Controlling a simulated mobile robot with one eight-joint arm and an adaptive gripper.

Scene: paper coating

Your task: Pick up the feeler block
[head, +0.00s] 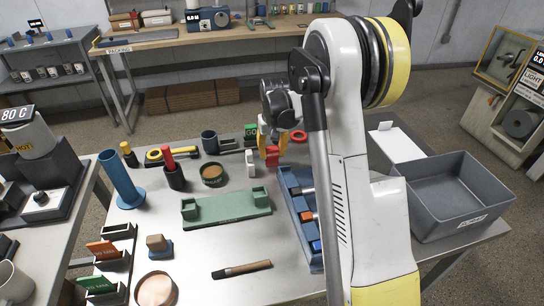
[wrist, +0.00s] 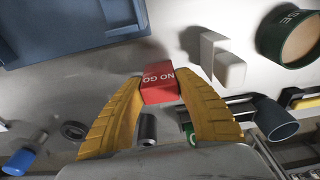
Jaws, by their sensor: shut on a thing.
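My gripper (head: 271,157) is over the back middle of the metal table. Its yellow fingers are shut on a red block marked NO GO (wrist: 160,82), held near their tips in the wrist view. In the head view the red block (head: 272,161) shows small below the fingers. Whether it touches the table is hard to tell. A white stepped block (wrist: 223,58) stands apart from the fingers, also seen left of them in the head view (head: 250,163). A green block marked GO (head: 250,131) is behind. No label reads feeler block.
A blue tray (head: 291,212) with several tools lies in front of my gripper, and a green cradle (head: 226,207) is at front left. A red ring (head: 299,136) lies behind right. A grey bin (head: 455,190) stands at the right.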

